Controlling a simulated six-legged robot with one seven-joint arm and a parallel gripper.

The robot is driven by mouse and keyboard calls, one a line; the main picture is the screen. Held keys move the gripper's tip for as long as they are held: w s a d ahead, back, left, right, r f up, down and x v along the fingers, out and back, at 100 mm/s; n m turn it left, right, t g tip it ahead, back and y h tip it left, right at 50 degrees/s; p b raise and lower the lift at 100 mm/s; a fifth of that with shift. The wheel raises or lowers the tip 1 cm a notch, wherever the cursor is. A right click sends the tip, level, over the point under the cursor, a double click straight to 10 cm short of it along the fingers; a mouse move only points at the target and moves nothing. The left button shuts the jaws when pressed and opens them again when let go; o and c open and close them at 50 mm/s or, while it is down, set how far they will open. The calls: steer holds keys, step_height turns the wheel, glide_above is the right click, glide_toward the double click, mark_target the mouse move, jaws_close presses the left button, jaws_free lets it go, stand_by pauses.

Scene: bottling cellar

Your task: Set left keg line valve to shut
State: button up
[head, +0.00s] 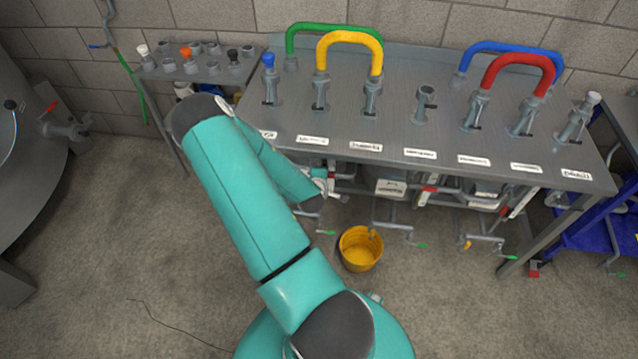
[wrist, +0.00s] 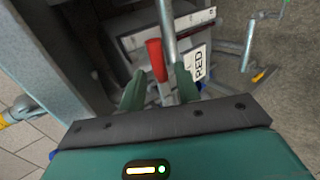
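In the wrist view, a red valve handle (wrist: 155,58) points up the picture, roughly along a grey pipe (wrist: 167,22) beside it. My gripper (wrist: 158,86) has its two green fingers apart, one on each side of the handle's lower end. Gaps show between fingers and handle; I cannot tell whether either touches. In the head view, my arm reaches under the front left of the grey bench, and my gripper is mostly hidden there. Other red handles (head: 430,189) show under the bench further right.
The grey bench (head: 400,125) carries coloured hose loops and several pipe stubs. A yellow bucket (head: 360,250) stands on the floor in front of it. A small side table (head: 205,72) is at left, with a steel tank (head: 22,150) beyond.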

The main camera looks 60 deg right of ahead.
steer(key=v, duration=1.1)
steer(key=shift+a+r, duration=0.2)
